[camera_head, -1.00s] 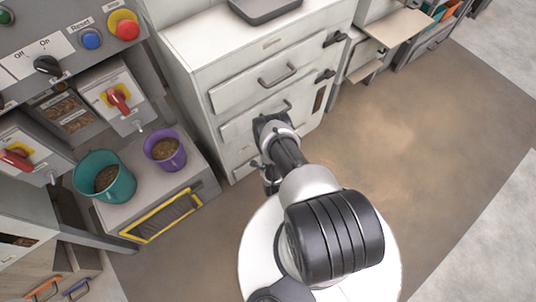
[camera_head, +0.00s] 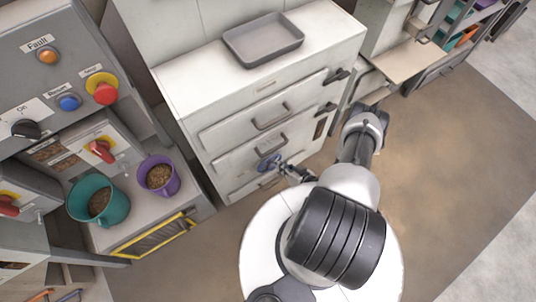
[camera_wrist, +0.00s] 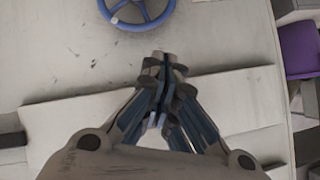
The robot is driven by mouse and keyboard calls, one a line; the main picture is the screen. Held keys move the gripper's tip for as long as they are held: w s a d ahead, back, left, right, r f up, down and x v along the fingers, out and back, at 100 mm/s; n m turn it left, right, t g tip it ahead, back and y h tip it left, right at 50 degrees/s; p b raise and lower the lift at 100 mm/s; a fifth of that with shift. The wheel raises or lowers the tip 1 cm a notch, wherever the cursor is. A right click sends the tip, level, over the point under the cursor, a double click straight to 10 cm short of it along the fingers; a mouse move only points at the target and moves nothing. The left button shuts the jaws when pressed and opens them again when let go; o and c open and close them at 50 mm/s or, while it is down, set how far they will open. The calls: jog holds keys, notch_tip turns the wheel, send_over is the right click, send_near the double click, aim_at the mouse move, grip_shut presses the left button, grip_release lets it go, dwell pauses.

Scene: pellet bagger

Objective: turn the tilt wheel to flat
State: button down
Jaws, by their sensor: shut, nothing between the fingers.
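The tilt wheel is a small blue handwheel (camera_head: 268,163) low on the front of the white cabinet in the head view. In the wrist view its blue rim and spokes (camera_wrist: 138,26) show at the top edge, with its upper part cut off. My gripper (camera_wrist: 163,60) is shut and empty in the wrist view, its fingertips just below the wheel in the picture and apart from it. In the head view my gripper (camera_head: 284,170) is small, close to the wheel's right side. The wheel's tilt marking is not readable.
The white cabinet (camera_head: 205,95) has drawers with handles and a grey tray (camera_head: 263,40) on top. A teal bucket (camera_head: 112,209) and purple bucket (camera_head: 170,183) of pellets stand left, under red-handled valves. The brown floor to the right is clear.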

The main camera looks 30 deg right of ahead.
jog(key=n, duration=0.1)
jog(key=b, duration=0.5)
send_over(270, 164)
jog(key=s+a, duration=0.1)
jog(key=a, duration=0.2)
notch_tip(270, 164, down, 7)
jog(key=shift+w+f, duration=0.15)
jog(key=shift+f, duration=0.6)
jog(key=shift+a+n+h, duration=0.3)
jog(key=shift+n, duration=0.2)
jog(key=shift+f, duration=0.1)
jog(key=shift+a+f+n+h+p, duration=0.1)
jog(key=shift+a+n+h+p, duration=0.1)
jog(key=shift+n+h+p, duration=0.15)
